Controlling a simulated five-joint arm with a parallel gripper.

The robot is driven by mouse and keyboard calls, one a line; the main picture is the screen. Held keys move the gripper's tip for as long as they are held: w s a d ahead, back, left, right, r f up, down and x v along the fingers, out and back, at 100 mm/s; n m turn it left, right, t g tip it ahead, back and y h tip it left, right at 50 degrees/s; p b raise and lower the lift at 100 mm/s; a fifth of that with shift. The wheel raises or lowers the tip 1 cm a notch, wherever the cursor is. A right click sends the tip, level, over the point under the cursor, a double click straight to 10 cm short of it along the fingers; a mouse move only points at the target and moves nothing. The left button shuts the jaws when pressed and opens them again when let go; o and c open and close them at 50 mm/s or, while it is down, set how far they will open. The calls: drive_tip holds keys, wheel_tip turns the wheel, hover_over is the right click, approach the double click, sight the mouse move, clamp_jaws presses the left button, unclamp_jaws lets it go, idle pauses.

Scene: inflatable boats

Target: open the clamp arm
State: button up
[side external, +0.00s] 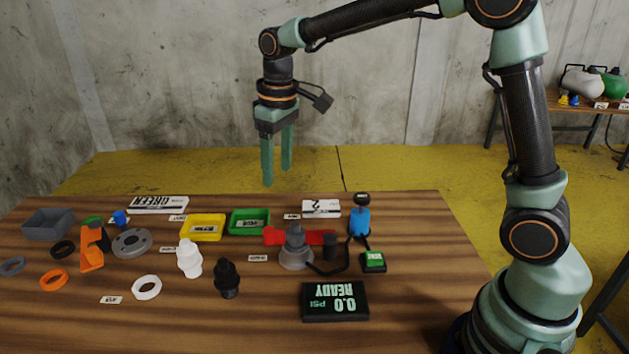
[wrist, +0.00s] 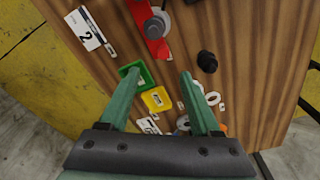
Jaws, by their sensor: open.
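An orange upright piece with a green top (side external: 92,247) stands at the left of the table; it looks like a clamp, but I cannot tell for sure which part is its arm. A red flat bar (side external: 275,236) lies near the middle, with a grey round fitting (side external: 296,250) in front of it. The bar also shows at the top of the wrist view (wrist: 151,32). My gripper (side external: 277,177) is open and empty, high above the back of the table, apart from everything. Its two green fingers (wrist: 160,73) show spread in the wrist view.
Yellow (side external: 203,238) and green (side external: 249,233) trays sit behind white (side external: 190,260) and black (side external: 228,279) fittings. A grey bin (side external: 48,223), grey flange (side external: 132,243) and several rings lie left. A blue pump (side external: 360,222) and display box (side external: 335,315) stand right. Front right wood is clear.

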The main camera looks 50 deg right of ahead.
sight(269, 229)
drive_tip(key=shift+n+g, duration=0.3)
drive_tip(key=shift+g, duration=0.1)
drive_tip(key=f, duration=0.5)
drive_tip(key=w+a+f, duration=0.1)
drive_tip(key=f, duration=0.4)
drive_tip(key=w+f, duration=0.1)
drive_tip(key=f, duration=0.4)
drive_tip(key=shift+w+a+f, duration=0.2)
drive_tip(key=shift+a, duration=0.05)
clamp_jaws()
idle(0.6)
